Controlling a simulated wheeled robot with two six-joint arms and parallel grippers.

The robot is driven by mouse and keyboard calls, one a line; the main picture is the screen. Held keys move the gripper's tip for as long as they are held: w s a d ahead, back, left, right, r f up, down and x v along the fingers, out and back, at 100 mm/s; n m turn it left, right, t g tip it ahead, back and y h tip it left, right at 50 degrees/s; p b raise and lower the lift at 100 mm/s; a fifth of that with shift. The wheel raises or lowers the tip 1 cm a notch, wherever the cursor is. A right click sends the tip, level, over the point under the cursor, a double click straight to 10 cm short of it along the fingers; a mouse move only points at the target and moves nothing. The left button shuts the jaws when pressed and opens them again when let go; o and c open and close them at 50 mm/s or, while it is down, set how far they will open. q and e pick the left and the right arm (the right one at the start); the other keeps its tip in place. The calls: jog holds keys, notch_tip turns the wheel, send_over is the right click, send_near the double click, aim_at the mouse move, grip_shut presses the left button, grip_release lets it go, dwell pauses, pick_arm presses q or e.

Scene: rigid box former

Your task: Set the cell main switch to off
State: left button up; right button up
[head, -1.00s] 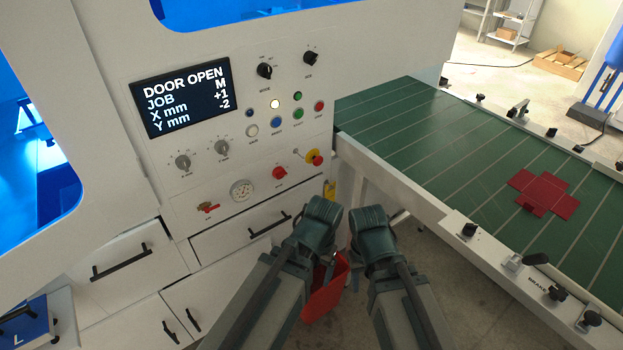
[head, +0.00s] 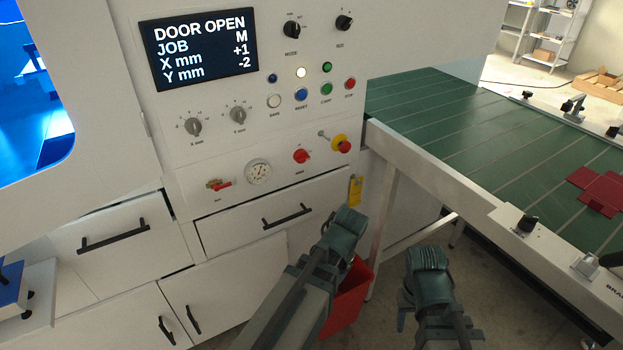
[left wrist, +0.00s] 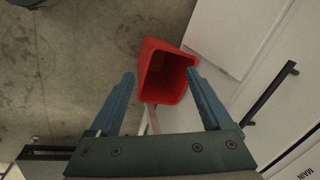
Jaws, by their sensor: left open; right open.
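The control panel (head: 270,120) is on the white machine front, facing me. A red rotary knob (head: 302,156) on its lower part looks like the main switch; its caption and marks are too small to read. Beside it is a red knob on a yellow disc (head: 342,144). My left gripper (left wrist: 160,76) is open and empty in the left wrist view, with its fingers spread above a red bin. My right gripper (head: 430,275) is open, low at the right of the head view, apart from the panel. Neither gripper touches the panel.
The panel display (head: 202,47) reads DOOR OPEN. A red-handled valve (head: 218,184) and a gauge (head: 258,172) are below the dials. A drawer (head: 268,214) is underneath. The red bin (head: 348,298) stands behind my left arm. A green conveyor table (head: 450,125) extends right.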

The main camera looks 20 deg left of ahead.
pick_arm(q)
jog(key=w+a+r+m+t+y+b, duration=0.2)
jog(key=w+a+m+t+y+b, duration=0.1)
jog(key=w+a+m+y, duration=0.35)
jog(key=w+d+r+m+t+y, duration=0.1)
jog(key=w+r+m+t+y, duration=0.1)
jog(key=r, duration=0.5)
jog(key=w+d+r+m+t+y, duration=0.2)
jog(key=w+r+m+t+y, duration=0.1)
jog(key=w+r+m, duration=0.3)
jog(key=shift+r+t+y, duration=0.3)
jog(key=shift+r+y, duration=0.35)
jog(key=shift+r, duration=0.25)
pick_arm(e)
notch_tip(320, 180, down, 5)
jog(key=shift+r, duration=0.15)
pick_arm(q)
jog(key=shift+a, duration=0.1)
pick_arm(e)
jog(key=shift+a, duration=0.1)
